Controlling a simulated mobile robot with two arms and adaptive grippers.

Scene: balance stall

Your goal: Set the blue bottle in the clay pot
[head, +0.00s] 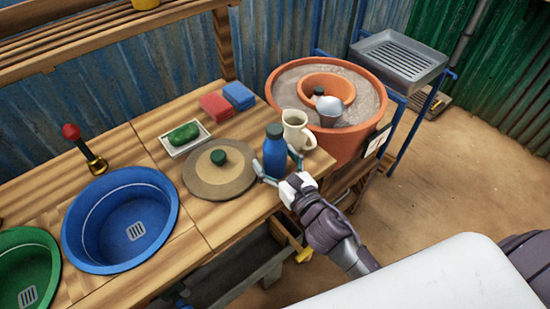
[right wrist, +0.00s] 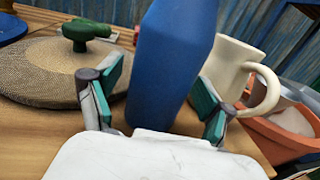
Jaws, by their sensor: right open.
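The blue bottle (head: 275,152) with a dark cap stands upright on the wooden counter near its front right corner. My right gripper (head: 277,170) is open, with its fingers on either side of the bottle's lower part. In the right wrist view the bottle (right wrist: 168,65) rises between the two teal-padded fingers (right wrist: 158,103), with gaps visible beside it. The clay pot (head: 341,143) is the large orange vessel beyond the counter's right end, with a smaller clay bowl (head: 345,82) inside it. My left gripper is not in view.
A cream mug (head: 298,130) stands just right of the bottle, between it and the pot. A round woven lid (head: 205,185) with a green knob lies to the left. A soap dish (head: 171,142), sponges (head: 217,106) and a blue basin (head: 75,230) are farther left.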

